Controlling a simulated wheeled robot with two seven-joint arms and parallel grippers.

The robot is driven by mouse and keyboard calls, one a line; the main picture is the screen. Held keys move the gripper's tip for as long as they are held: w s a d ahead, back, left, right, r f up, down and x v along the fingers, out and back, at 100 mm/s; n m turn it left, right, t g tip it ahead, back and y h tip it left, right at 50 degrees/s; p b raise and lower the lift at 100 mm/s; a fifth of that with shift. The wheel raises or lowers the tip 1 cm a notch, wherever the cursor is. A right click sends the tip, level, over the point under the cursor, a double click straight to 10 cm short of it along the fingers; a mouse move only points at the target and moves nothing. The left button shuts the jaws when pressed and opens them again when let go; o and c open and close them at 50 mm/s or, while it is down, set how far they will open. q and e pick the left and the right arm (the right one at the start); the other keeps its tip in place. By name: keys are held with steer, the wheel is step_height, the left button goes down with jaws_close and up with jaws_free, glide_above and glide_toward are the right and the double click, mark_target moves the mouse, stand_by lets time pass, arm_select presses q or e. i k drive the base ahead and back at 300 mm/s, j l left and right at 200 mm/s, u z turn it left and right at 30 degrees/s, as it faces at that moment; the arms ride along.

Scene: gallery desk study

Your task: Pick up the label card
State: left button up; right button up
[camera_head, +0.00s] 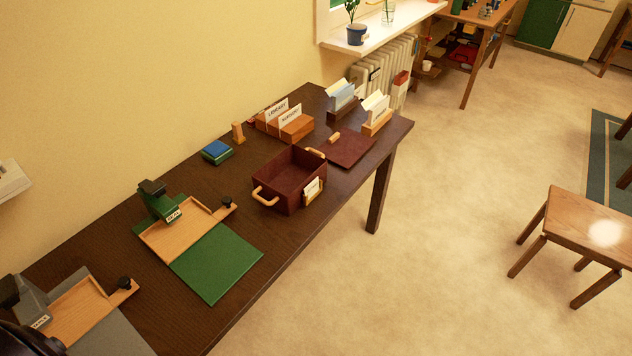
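I see several cards on the dark desk and cannot tell which one is the label card. A white card reading LIBRARY (277,110) and one reading NURSERY (290,117) stand upright in a wooden block holder (298,132). A small white card (312,188) sits in a wooden holder at the front of a maroon box (283,181); its print is too small to read. Neither gripper can be made out. A dark rounded shape cuts into the lower left corner, and I cannot tell what it is.
The dark desk (120,222) runs diagonally along the wall. On it are a green press (158,204) with a wooden tray, a grey press (35,305), a blue-topped pad (216,150), a maroon lid (352,150) and two card stands. A stool (585,228) stands right; floor between is clear.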

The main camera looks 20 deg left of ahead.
mark_target(313, 187)
steer(key=i+l+u, duration=0.1)
steer(key=u, duration=0.35)
steer(key=i+l+u, duration=0.15)
steer(key=u, duration=0.35)
steer(key=i+l+u, duration=0.15)
steer(key=u, duration=0.3)
steer(key=k+l, duration=0.05)
